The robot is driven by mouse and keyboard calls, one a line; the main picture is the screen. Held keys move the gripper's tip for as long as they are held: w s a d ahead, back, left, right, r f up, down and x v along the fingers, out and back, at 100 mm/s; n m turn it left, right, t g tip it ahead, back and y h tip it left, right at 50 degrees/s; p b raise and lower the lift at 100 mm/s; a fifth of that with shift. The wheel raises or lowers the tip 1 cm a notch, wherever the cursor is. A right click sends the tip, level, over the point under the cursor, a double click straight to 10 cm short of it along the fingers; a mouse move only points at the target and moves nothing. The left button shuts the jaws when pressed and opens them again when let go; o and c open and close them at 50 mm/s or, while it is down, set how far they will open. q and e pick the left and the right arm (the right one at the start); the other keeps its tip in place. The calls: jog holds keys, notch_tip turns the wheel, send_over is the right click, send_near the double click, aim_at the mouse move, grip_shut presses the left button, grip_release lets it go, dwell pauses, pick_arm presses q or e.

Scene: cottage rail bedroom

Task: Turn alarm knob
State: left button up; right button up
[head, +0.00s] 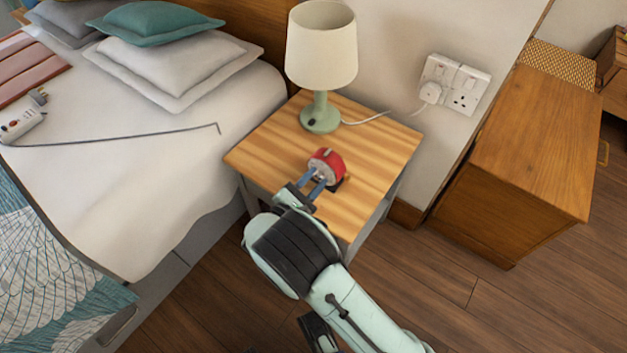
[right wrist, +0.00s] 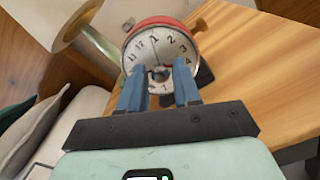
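The red alarm clock (head: 327,163) stands on the bedside table (head: 265,150), near its front edge. In the right wrist view its white numbered face (right wrist: 150,52) is turned toward my gripper, with a small dark knob (right wrist: 158,73) low on it. My right gripper (head: 318,178) is at the clock face. Its two blue fingers are apart, one on each side of the knob, with a narrow gap visible; contact is unclear. A dark part with a bit of blue (head: 320,335) at the bottom edge of the head view seems to be my left gripper, mostly cut off.
A green lamp with a cream shade (head: 322,50) stands behind the clock, its cable running to a wall socket (head: 455,84). The bed (head: 150,150) is close on the left, with a power strip (head: 20,122) on it. A wooden cabinet (head: 525,150) stands on the right.

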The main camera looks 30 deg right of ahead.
grip_shut()
